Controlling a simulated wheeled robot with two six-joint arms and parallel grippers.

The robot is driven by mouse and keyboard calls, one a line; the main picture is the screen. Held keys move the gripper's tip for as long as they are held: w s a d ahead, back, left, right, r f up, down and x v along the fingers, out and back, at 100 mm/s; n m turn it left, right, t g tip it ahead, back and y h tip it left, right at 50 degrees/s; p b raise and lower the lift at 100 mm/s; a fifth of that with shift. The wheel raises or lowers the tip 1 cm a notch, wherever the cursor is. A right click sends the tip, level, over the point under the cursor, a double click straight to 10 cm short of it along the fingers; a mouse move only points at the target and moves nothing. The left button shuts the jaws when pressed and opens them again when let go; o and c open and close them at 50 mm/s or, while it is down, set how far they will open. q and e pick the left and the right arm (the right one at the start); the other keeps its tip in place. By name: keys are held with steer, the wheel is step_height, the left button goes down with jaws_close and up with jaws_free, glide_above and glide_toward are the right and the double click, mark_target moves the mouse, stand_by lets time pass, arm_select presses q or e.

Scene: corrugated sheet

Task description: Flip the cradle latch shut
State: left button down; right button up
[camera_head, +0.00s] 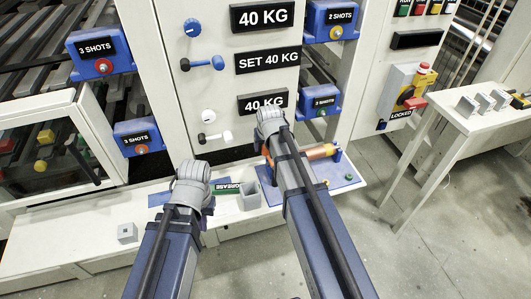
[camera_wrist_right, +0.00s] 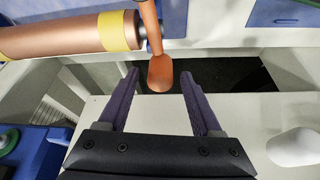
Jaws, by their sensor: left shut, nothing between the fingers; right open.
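An orange latch lever (camera_wrist_right: 160,72) hangs down between the fingers of my open right gripper (camera_wrist_right: 160,75) in the right wrist view. There is space on both sides of it. The lever joins the dark end of a copper-coloured cylinder (camera_wrist_right: 62,36) with yellow bands. In the head view the cylinder (camera_head: 320,151) lies over the blue plate (camera_head: 345,181), and an orange part (camera_head: 267,156) shows beside my right wrist, which hides the right fingers. My left gripper (camera_head: 192,172) is shut and empty left of the green GREASE label; its fingertips are mostly hidden.
The white panel (camera_head: 225,85) with weight signs and small levers stands behind. Blue SHOTS boxes (camera_head: 138,138) flank it. A grey open-topped cup (camera_head: 249,195) and a small grey block (camera_head: 127,233) sit on the white ledge. A white rounded knob (camera_wrist_right: 293,147) is right of my right gripper.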

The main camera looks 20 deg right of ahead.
steer(key=shift+w+f, duration=0.1)
steer(key=shift+f, duration=0.15)
jaws_close()
stand_by(0.4)
stand_by(0.9)
